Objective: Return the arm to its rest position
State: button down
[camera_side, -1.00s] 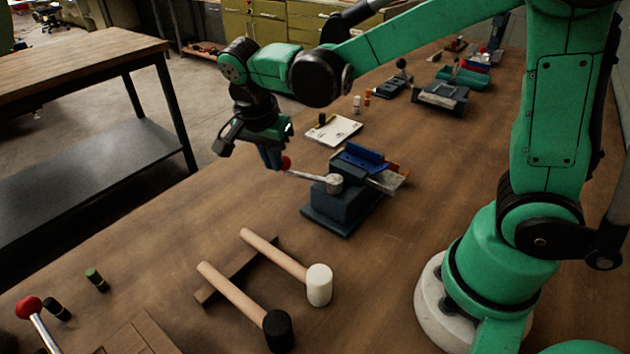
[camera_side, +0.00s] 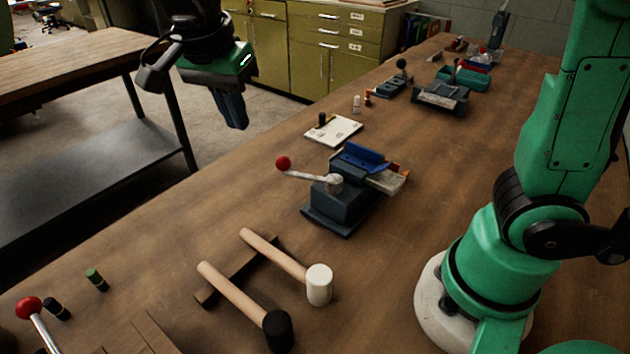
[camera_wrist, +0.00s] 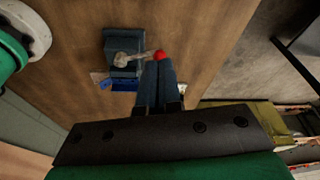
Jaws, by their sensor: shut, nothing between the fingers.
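My gripper (camera_side: 233,112) hangs high at the upper left in the side view, fingers pointing down, shut and empty. It is well above and to the left of the blue clamp fixture (camera_side: 341,206), apart from it. The fixture's lever (camera_side: 306,176) ends in a red ball knob (camera_side: 283,162) and points left. In the wrist view, the shut fingers (camera_wrist: 158,70) point toward the bench, and their tips overlap the line of sight to the red knob (camera_wrist: 159,55). The fixture body (camera_wrist: 118,42) shows beyond them.
Two mallets, one with a white head (camera_side: 319,284) and one with a black head (camera_side: 278,331), lie on a wooden rest (camera_side: 215,285). A white board (camera_side: 335,131) and several fixtures stand farther back. A second table (camera_side: 80,65) is at left. Air around the gripper looks clear.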

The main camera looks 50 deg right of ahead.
dwell(0.3)
jog(key=s+d+f+n+t+y, duration=0.2)
jog(key=s+d+f+n+t, duration=0.4)
jog(key=n, duration=0.9)
jog(key=shift+d+f+y, duration=0.4)
jog(key=shift+d+f, duration=0.05)
jog(key=shift+d, duration=0.8)
